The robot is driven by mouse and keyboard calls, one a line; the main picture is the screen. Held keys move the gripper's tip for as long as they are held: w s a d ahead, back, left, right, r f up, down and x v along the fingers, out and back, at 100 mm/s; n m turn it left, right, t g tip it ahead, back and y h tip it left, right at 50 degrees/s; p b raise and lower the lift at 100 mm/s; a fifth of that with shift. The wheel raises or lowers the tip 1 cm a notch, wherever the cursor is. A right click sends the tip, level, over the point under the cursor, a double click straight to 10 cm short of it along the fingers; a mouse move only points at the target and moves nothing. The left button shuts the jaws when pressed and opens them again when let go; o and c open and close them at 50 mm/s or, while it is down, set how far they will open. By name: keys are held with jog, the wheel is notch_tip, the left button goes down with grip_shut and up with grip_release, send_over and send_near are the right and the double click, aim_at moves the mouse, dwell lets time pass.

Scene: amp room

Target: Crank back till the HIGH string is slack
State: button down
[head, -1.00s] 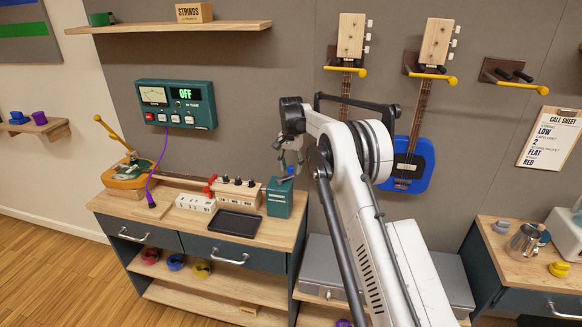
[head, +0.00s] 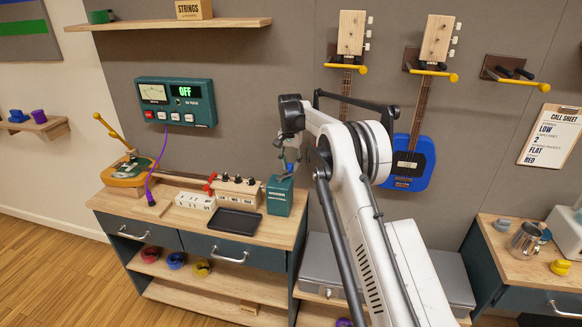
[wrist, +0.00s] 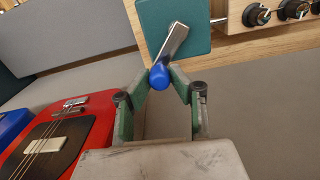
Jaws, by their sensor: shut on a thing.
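A teal box (head: 279,198) stands at the right end of the workbench. In the wrist view its face (wrist: 178,38) carries a silver crank arm (wrist: 172,42) that ends in a blue knob (wrist: 159,77). My gripper (wrist: 161,80) is shut on this blue knob, with a fingertip on each side. In the head view my gripper (head: 289,160) is small, just above the teal box. A red guitar with strings (wrist: 60,135) shows at the lower left of the wrist view. Which string is HIGH, and how tight it is, I cannot tell.
A wooden block with black knobs (head: 237,188), a white block (head: 195,201) and a black tray (head: 235,221) lie left of the teal box. A wall meter (head: 176,102) reads OFF. A blue guitar (head: 410,160) hangs to the right.

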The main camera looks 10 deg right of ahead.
jog(key=shift+w+a+n+b, duration=0.4)
jog(key=shift+a+n+b, duration=0.1)
jog(key=shift+n, duration=0.8)
jog(key=shift+w+a+n+b, duration=0.35)
jog(key=shift+w+n+b, duration=0.1)
jog(key=shift+n, duration=0.85)
jog(key=shift+w+a+n+b, duration=0.35)
jog(key=shift+a+n+b, duration=0.15)
jog(key=shift+n, duration=0.8)
jog(key=c, duration=1.6)
grip_release()
jog(key=shift+o, duration=0.2)
jog(key=shift+r, duration=0.1)
notch_tip(320, 180, up, 7)
jog(key=shift+r, duration=0.2)
